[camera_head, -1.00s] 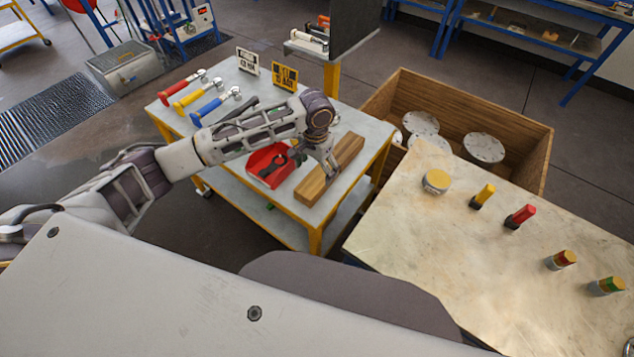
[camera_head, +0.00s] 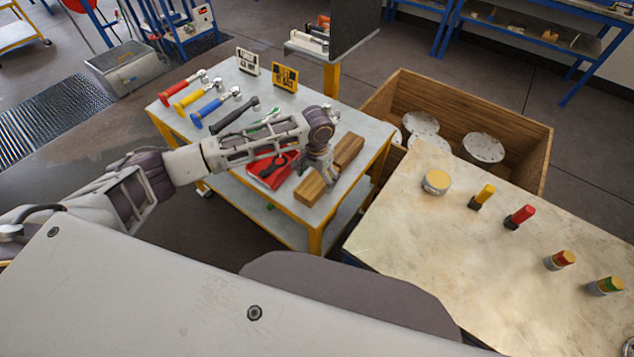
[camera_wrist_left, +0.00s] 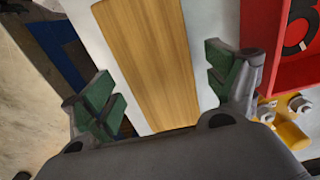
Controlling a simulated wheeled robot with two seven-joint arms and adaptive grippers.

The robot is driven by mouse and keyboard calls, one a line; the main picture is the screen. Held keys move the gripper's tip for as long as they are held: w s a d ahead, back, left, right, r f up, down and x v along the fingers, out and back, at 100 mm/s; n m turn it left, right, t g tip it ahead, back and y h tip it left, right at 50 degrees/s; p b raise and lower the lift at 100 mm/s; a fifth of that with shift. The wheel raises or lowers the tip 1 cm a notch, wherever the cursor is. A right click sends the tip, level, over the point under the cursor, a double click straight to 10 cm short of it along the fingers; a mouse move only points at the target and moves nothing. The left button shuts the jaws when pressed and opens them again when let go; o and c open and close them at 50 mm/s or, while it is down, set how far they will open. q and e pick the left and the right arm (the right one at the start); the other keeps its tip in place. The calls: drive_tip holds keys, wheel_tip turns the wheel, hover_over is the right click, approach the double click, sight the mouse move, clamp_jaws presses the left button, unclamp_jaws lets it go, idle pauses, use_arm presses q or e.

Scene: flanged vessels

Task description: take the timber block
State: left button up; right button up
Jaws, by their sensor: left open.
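The timber block (camera_head: 348,151) is a long light-brown bar on the top of the yellow-framed cart (camera_head: 372,130). My left gripper (camera_head: 327,178) is over the block's middle and hides that part in the head view. In the left wrist view, the block (camera_wrist_left: 150,62) runs between the two green-padded fingers of the open gripper (camera_wrist_left: 163,90). A gap shows on both sides, wider on the left finger's far edge than I can measure. My right gripper is not in view.
A red tray (camera_head: 256,162) with dark tools lies just left of the block. Several coloured-handle tools lie farther left on the cart. A wooden crate (camera_head: 520,122) and a workbench (camera_head: 420,250) stand to the right.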

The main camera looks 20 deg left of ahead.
sight(317, 178)
use_arm(q)
drive_tip(key=shift+f, duration=0.55)
drive_tip(key=c, duration=1.3)
drive_tip(key=shift+r, duration=0.2)
drive_tip(key=shift+c, duration=0.2)
drive_tip(key=shift+r, duration=4.9)
